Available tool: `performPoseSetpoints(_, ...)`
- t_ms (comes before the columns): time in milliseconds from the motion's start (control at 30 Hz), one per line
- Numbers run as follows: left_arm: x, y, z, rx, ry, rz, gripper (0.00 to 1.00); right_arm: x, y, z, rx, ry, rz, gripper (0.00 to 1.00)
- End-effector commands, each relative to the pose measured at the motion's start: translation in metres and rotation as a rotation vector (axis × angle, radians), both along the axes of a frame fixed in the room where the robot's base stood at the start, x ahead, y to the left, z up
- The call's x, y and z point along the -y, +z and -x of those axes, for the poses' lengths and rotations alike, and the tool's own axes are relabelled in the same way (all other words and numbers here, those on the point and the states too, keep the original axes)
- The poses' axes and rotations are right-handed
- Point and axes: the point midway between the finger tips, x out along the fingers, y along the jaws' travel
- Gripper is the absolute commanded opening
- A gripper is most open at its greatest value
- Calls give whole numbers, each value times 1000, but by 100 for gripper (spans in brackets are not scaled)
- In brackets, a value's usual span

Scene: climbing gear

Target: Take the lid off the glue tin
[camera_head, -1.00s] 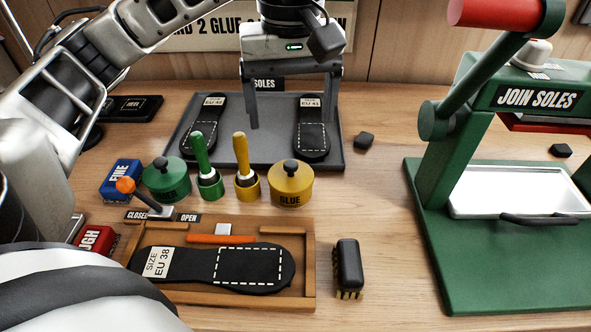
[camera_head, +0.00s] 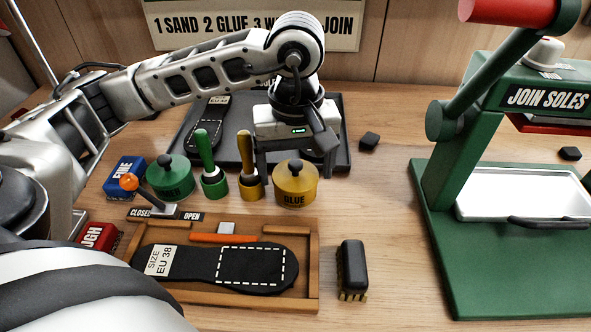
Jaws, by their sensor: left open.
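The yellow glue tin (camera_head: 294,192) stands on the bench right of centre, its lid on, with a dark round knob (camera_head: 295,167) on top. My left gripper (camera_head: 294,172) reaches down from behind and above the tin. Its jaws are open, one finger left of the tin's top and one to the right. The fingers look level with the lid, but I cannot tell whether they touch it. No right gripper shows.
A yellow brush pot (camera_head: 249,187) stands close left of the tin, then a green brush pot (camera_head: 215,184) and a green tin (camera_head: 170,180). A wooden tray (camera_head: 310,265) holds a sole in front. A black brush (camera_head: 352,270) and green press (camera_head: 480,250) are at right.

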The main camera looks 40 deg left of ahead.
Motion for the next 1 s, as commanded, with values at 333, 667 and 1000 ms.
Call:
performPoseSetpoints(333, 0, 0, 0, -1, 1, -1, 48, 0, 2, -1, 7, 0, -1, 36)
performPoseSetpoints(667, 0, 20, -1, 5, 2, 1, 48, 0, 3, -2, 10, 1, -2, 36)
performPoseSetpoints(1000, 0, 87, -1, 4, 1, -1, 48, 0, 9, -2, 13, 0, -2, 36)
